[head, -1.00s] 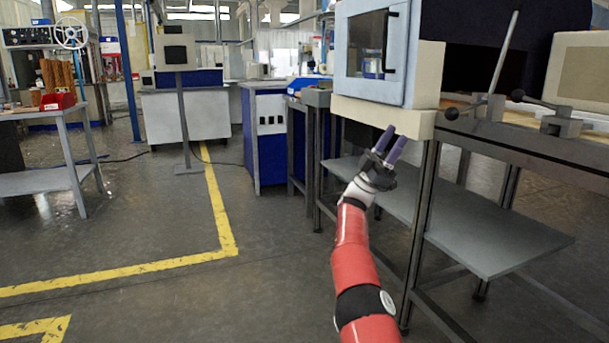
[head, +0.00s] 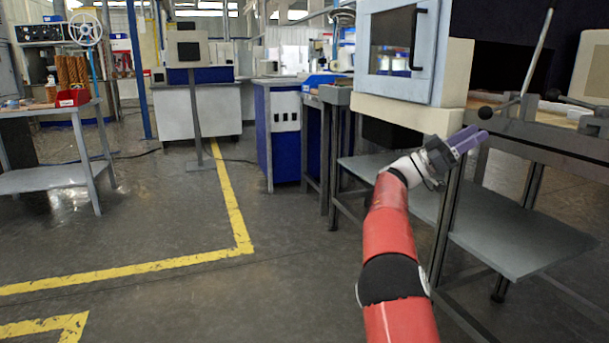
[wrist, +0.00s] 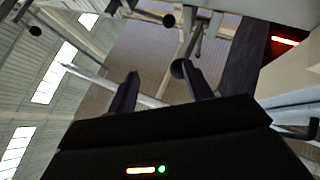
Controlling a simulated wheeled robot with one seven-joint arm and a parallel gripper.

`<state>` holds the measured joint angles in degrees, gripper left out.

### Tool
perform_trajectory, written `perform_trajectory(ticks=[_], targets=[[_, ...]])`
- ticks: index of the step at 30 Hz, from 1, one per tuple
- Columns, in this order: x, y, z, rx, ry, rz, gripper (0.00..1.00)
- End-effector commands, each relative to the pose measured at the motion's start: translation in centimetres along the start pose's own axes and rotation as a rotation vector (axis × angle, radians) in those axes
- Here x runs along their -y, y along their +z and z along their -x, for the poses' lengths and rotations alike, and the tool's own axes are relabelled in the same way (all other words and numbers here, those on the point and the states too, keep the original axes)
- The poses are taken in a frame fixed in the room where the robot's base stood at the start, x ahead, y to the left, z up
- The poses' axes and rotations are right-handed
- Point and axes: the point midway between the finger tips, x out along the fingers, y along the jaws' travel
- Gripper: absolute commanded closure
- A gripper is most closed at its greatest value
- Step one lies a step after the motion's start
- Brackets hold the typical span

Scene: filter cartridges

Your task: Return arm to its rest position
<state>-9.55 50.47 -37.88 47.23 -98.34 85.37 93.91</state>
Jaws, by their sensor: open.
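My arm (head: 388,232), red with a black band, reaches up from the lower edge of the head view. My gripper (head: 476,138), with two purple fingers, points to the right in front of the workbench edge, below the machine cabinet. In the wrist view my gripper (wrist: 165,90) has its two dark fingers apart with nothing between them. That view looks up toward the roof and windows. No filter cartridge can be made out in either view.
The pale cabinet with a glass door (head: 401,45) stands on the bench close to my gripper. A grey lower shelf (head: 500,235) and dark bench legs are beside my arm. A lever with a black ball (head: 486,113) rises from the bench. Open floor (head: 150,220) lies left.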

Motion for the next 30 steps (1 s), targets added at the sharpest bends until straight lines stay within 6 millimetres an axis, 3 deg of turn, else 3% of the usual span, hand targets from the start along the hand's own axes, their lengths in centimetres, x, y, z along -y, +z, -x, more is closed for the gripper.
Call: perform_trajectory(ticks=[3,6,11,15,18,24,30], targets=[[-2.5,3.2,-3.5,0.205,-0.017,0.117,0.50],[-5.4,6.9,-5.4,0.432,-0.080,0.237,0.50],[-10.7,12.2,-4.5,0.794,-0.284,0.402,0.50],[-15.5,14.7,-0.7,1.042,-0.538,0.490,0.50],[-19.2,15.2,3.1,1.174,-0.748,0.525,0.50],[-27.4,14.5,11.9,1.309,-1.199,0.533,0.50],[-34.9,13.5,19.5,1.302,-1.563,0.493,0.50]])
